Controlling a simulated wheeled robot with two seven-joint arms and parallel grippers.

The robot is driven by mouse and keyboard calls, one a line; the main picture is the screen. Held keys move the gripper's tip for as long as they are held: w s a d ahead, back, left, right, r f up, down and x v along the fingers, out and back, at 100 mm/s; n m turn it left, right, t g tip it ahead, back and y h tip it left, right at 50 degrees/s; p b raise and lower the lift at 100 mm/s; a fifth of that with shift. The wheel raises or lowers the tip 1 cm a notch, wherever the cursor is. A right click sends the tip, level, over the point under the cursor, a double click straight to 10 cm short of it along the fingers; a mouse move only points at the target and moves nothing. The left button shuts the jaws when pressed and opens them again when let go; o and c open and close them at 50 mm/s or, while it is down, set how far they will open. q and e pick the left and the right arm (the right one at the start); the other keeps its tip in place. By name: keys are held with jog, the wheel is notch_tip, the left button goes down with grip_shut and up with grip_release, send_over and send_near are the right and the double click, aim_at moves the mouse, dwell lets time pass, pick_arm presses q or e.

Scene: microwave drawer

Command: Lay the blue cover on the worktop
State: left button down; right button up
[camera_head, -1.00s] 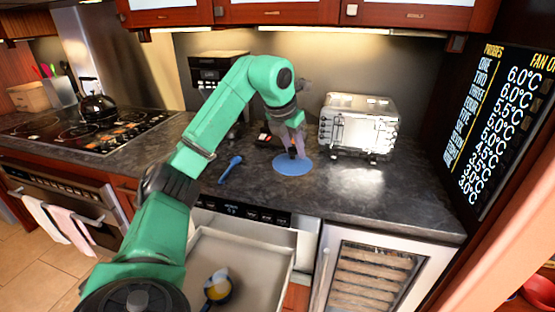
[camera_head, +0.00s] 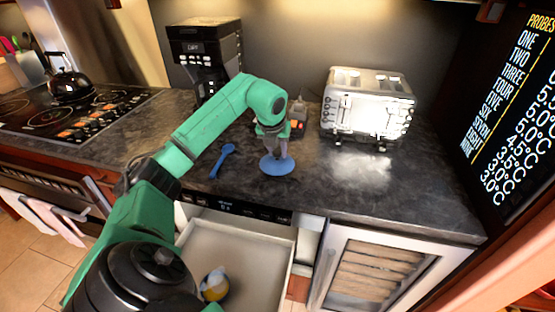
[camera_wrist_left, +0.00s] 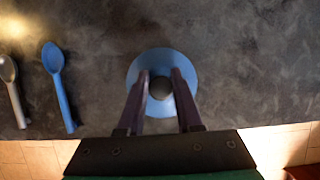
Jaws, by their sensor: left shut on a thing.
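The blue cover (camera_head: 272,168) is a flat round disc with a dark knob in its middle. It lies level at the dark stone worktop (camera_head: 330,190); I cannot tell whether it touches the surface or hangs just above it. My left gripper (camera_head: 276,148) points down over it and is shut on its knob. In the left wrist view the cover (camera_wrist_left: 137,82) shows around the fingers (camera_wrist_left: 160,82), with the knob between them. My right gripper is not in view.
A blue spoon (camera_head: 222,160) lies left of the cover; a grey spoon (camera_wrist_left: 12,90) shows in the wrist view. A toaster (camera_head: 368,108) stands right, a coffee maker (camera_head: 205,55) behind. Below, an open drawer (camera_head: 240,245) holds a bowl (camera_head: 214,284) with something yellow.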

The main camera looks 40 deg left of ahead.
aim_at(277, 156)
pick_arm(q)
jog(key=f, duration=0.2)
jog(key=shift+s+d+f, duration=0.3)
jog(key=shift+d+f, duration=0.05)
jog(key=shift+d, duration=0.05)
jog(key=shift+w+a+f, duration=0.15)
jog(key=c, duration=0.6)
grip_release()
jog(key=shift+r, duration=0.2)
jog(key=v, duration=1.1)
jog(key=shift+s+r+b, duration=0.25)
jog(key=shift+r+b, duration=0.1)
jog(key=shift+b, duration=0.05)
